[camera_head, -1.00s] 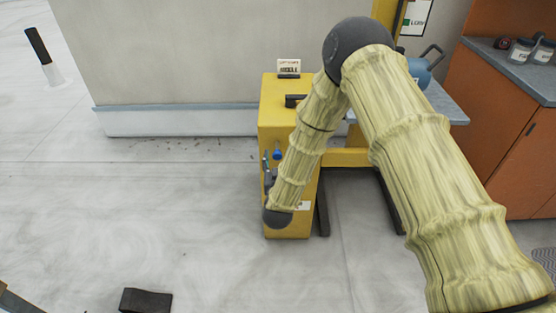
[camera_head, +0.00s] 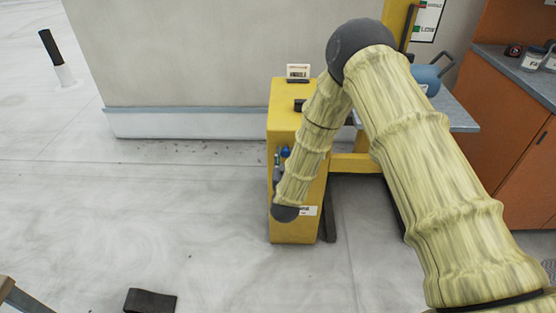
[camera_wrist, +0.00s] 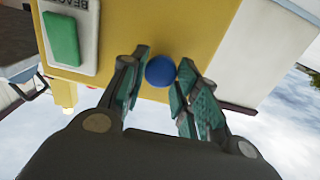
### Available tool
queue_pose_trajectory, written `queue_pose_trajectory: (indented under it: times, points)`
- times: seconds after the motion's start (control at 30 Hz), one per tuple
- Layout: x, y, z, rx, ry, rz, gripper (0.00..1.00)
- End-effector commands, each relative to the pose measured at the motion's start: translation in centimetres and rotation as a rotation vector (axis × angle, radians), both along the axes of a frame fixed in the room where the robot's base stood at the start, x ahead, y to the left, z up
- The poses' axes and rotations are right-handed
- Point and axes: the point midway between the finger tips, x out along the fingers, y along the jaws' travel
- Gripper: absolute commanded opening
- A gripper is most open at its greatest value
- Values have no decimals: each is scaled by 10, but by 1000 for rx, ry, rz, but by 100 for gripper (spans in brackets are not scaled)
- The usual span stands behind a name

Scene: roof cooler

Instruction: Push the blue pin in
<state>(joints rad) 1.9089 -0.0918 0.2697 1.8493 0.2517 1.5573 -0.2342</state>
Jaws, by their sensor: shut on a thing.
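The blue pin (camera_wrist: 160,70) shows its round head against a yellow face in the wrist view. In the head view a small blue spot, the pin (camera_head: 286,152), shows on the left side of the yellow cabinet (camera_head: 284,110), partly behind my arm. My gripper (camera_wrist: 164,60) has its two green-padded fingers on either side of the pin head and is shut on it. The wrist view does not show how deep the pin sits. In the head view my forearm hides much of the cabinet front and the gripper.
A green block on a pale labelled plate (camera_wrist: 86,30) is left of the pin. A small sign (camera_head: 298,71) stands on the cabinet. A blue can (camera_head: 427,80) is on the grey shelf at right. A dark block (camera_head: 150,301) lies on the open floor.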

Motion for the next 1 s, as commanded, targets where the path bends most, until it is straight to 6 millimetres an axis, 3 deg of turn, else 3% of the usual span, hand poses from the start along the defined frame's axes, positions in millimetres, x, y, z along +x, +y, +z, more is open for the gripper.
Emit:
queue_pose_trajectory:
  times: [0.13,0.17,0.27,0.67,1.0]
  points:
    - [4,-1,4,1,-9,-2,0]
    - [4,-1,4,1,-10,-2,36]
    - [3,-1,4,0,-9,-2,52]
    - [-2,1,2,1,-5,0,52]
    - [-53,5,2,1,-4,1,52]
